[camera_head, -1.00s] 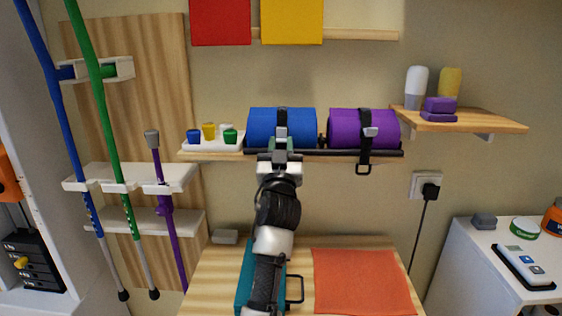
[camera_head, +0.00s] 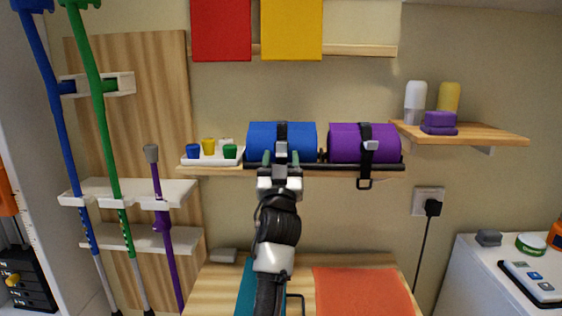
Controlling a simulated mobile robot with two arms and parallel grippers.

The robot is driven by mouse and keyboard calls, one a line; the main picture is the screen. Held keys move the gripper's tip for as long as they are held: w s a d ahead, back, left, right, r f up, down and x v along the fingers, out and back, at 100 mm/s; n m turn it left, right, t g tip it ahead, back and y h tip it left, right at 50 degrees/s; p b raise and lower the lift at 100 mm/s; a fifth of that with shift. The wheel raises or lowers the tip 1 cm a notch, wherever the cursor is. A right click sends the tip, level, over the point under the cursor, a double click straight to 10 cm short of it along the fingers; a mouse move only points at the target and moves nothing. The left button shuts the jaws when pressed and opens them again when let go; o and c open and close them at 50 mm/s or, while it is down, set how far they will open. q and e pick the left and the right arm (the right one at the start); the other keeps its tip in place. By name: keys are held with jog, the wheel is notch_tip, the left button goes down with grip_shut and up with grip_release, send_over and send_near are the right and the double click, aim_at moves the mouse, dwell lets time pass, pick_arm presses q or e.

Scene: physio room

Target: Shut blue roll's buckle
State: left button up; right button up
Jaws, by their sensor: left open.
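The blue roll (camera_head: 257,140) lies on the wall shelf, with a dark strap around its middle. Its grey buckle (camera_head: 281,147) shows on the front of the strap, just above my gripper. Whether the buckle is shut is too small to tell. My left gripper (camera_head: 281,159) is open in front of the lower part of the blue roll, its fingers pointing at the strap below the buckle. It hides the lower strap. I cannot tell whether it touches the roll. My right gripper is not in view.
A purple roll (camera_head: 344,142) with a strap and grey buckle (camera_head: 371,146) lies to the right. A white tray (camera_head: 211,162) of small coloured cups stands to the left. Below are a wooden table and an orange cloth (camera_head: 362,291). A side shelf (camera_head: 480,135) is at right.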

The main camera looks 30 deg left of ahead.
pick_arm(q)
jog(key=b+v, duration=0.2)
jog(key=v, duration=0.8)
jog(key=shift+s+d+f+b, duration=0.15)
jog(key=shift+s+f+b, duration=0.05)
jog(key=shift+s+b, duration=0.15)
